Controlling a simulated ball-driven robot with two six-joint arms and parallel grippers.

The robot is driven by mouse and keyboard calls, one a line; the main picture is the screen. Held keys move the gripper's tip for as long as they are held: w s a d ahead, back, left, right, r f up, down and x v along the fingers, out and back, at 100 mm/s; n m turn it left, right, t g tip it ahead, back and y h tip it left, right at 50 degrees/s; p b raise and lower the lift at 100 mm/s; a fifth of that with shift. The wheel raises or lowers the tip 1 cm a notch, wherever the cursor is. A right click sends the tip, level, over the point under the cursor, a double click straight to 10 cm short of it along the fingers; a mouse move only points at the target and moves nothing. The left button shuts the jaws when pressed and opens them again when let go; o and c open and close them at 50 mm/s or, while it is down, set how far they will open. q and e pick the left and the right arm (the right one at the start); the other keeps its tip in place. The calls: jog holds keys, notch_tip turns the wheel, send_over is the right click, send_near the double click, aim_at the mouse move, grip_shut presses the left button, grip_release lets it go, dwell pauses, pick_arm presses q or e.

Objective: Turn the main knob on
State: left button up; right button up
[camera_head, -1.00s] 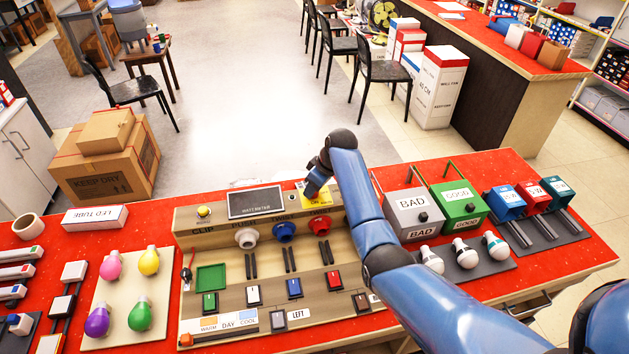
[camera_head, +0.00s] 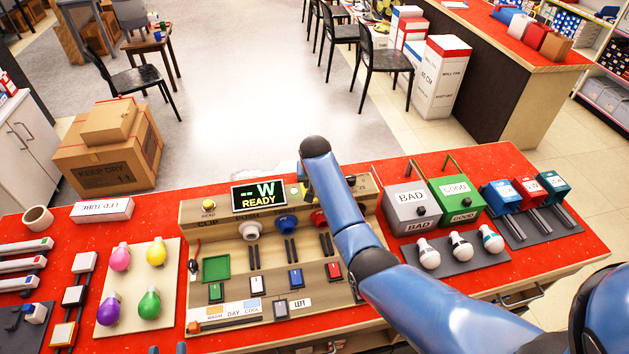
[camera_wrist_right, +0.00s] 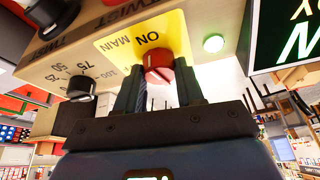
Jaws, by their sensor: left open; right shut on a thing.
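The main knob (camera_wrist_right: 158,62) is red and sits on a yellow plate (camera_wrist_right: 120,42) lettered MAIN and ON in the right wrist view. My right gripper (camera_wrist_right: 158,84) is shut on the knob, one finger on each side. In the head view my right arm hides the knob and this gripper. The display (camera_head: 259,196) on the wooden test panel (camera_head: 230,262) is lit and reads "-- W READY". A small lamp (camera_wrist_right: 213,43) beside the plate glows green. My left gripper (camera_head: 167,349) is open and empty; only its tips show at the bottom edge.
Grey BAD (camera_head: 411,210) and green GOOD (camera_head: 459,200) boxes stand right of the panel, with several bulbs in front. A board of coloured bulbs (camera_head: 168,290) lies left. A black dial (camera_wrist_right: 81,84) is near the knob.

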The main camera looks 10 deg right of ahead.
jog(key=shift+a+m+h, duration=0.1)
jog(key=shift+m+h, duration=0.4)
jog(key=shift+m, duration=0.7)
jog(key=o, duration=1)
jog(key=shift+g, duration=0.3)
jog(key=shift+o, duration=0.2)
jog(key=b+v, duration=0.2)
jog(key=v, duration=0.8)
jog(key=shift+r, duration=0.35)
